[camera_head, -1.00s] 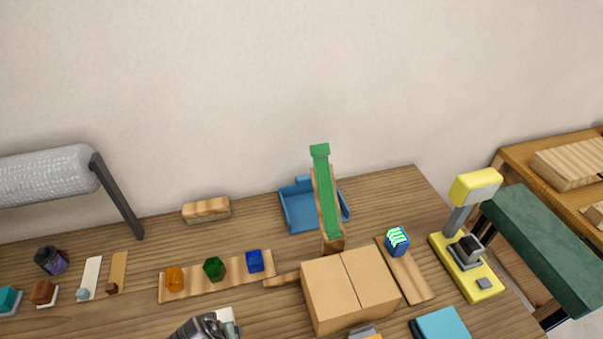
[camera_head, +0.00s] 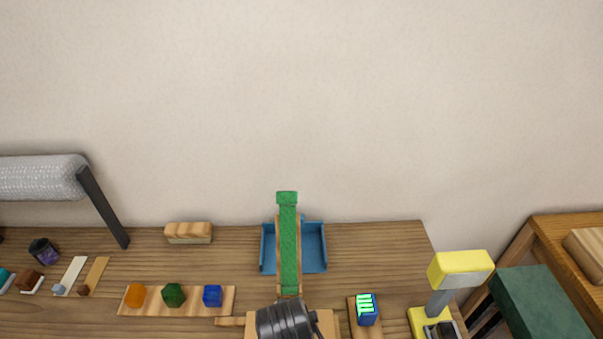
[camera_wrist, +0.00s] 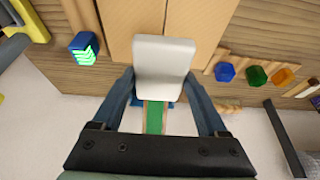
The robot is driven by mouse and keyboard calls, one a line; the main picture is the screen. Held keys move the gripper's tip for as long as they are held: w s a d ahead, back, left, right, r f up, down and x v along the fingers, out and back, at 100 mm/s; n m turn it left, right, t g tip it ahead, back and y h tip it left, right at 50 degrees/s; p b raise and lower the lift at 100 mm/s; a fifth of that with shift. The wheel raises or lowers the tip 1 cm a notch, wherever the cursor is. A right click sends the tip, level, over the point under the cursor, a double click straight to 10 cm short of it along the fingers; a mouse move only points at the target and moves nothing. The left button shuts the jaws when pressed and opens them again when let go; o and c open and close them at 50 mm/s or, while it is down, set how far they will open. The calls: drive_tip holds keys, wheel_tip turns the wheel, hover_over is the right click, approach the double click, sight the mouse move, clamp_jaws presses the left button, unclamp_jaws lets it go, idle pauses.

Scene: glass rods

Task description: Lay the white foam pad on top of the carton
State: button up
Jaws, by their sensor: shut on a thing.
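The white foam pad (camera_wrist: 163,66) is held between the two fingers of my gripper (camera_wrist: 162,92) in the wrist view. The brown carton (camera_wrist: 117,30) is beyond the pad, and the pad covers part of its top in that view. I cannot tell how high the pad is above the carton. In the head view my dark wrist (camera_head: 284,319) covers most of the carton (camera_head: 252,326), and the pad is hidden there.
A blue block with a green display (camera_head: 367,309) stands to the right, near a yellow device (camera_head: 460,269). Orange, green and blue pieces sit on a wooden strip (camera_head: 193,299) at left.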

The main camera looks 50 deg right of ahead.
wheel_tip(320, 180, down, 3)
drive_tip(key=shift+a, duration=0.15)
drive_tip(key=shift+f+p, duration=0.5)
drive_tip(key=shift+f, duration=1.95)
drive_tip(key=shift+f, duration=0.1)
drive_tip(key=o, duration=1.2)
drive_tip(key=shift+o, duration=0.2)
drive_tip(key=v, duration=1.2)
drive_tip(key=shift+b, duration=0.4)
